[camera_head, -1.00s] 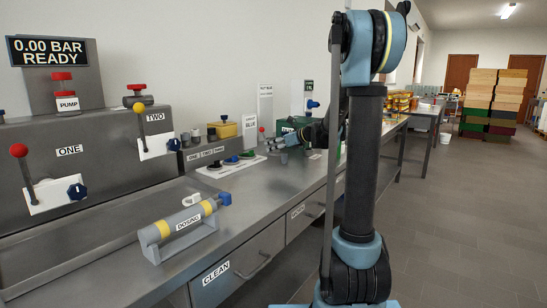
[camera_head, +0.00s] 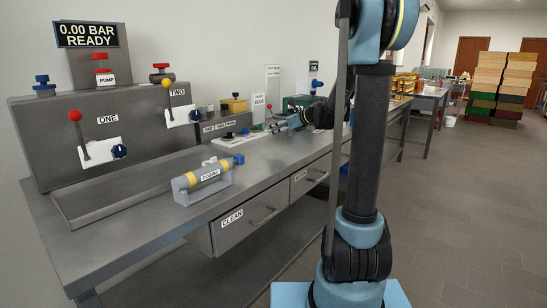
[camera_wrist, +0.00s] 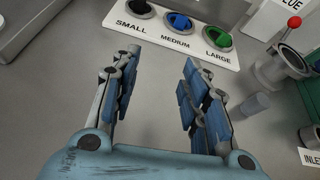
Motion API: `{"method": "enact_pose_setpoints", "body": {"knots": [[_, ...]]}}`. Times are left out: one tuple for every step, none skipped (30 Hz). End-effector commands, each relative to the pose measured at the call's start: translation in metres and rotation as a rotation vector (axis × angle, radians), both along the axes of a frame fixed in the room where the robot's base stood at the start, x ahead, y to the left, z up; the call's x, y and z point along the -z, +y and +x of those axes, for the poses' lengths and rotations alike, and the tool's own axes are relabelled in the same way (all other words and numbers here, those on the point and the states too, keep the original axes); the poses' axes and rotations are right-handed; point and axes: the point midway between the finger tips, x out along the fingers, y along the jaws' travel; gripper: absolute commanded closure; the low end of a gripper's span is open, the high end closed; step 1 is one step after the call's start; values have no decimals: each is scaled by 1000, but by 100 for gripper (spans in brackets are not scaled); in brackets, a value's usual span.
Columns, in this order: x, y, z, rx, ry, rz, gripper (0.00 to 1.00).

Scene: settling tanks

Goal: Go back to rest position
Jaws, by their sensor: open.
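My gripper (camera_wrist: 152,88) is open and empty in the wrist view, its two blue-padded fingers apart above the bare grey bench. In the head view my gripper (camera_head: 296,121) shows small at the far part of the steel bench (camera_head: 130,232), partly hidden by my arm. Ahead of the fingers, a white strip (camera_wrist: 130,32) holds three round seats marked SMALL, MEDIUM and LARGE, with black, blue and green pieces. The fingers do not touch it.
A red-knobbed metal fitting (camera_wrist: 275,66) and a small grey cylinder (camera_wrist: 250,105) stand right of the fingers. A DOSING cylinder (camera_head: 203,180) lies on the nearer bench. A panel (camera_head: 105,135) with levers ONE and TWO stands behind. The floor (camera_head: 455,200) at right is clear.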

Motion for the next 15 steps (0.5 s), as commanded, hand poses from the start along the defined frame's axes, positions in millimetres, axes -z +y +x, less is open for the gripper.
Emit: {"method": "enact_pose_setpoints", "body": {"knots": [[0, -8, -4, 0, -12, -21, 59], [0, -11, -7, -7, -20, -37, 59], [0, -13, -12, -15, -31, -57, 59], [1, -15, -15, -23, -41, -73, 59], [1, -16, -20, -32, -48, -88, 59], [2, -17, -25, -44, -60, -112, 59], [3, -18, -29, -53, -70, -129, 59], [3, -19, -34, -65, -81, -147, 59], [4, -20, -40, -80, -93, -173, 59], [5, -20, -46, -94, -105, -195, 59], [6, -21, -51, -107, -116, -216, 59], [8, -22, -60, -129, -134, -251, 59], [9, -22, -67, -148, -147, -277, 59], [11, -23, -75, -168, -162, -307, 59], [14, -25, -86, -198, -185, -350, 59]]}}
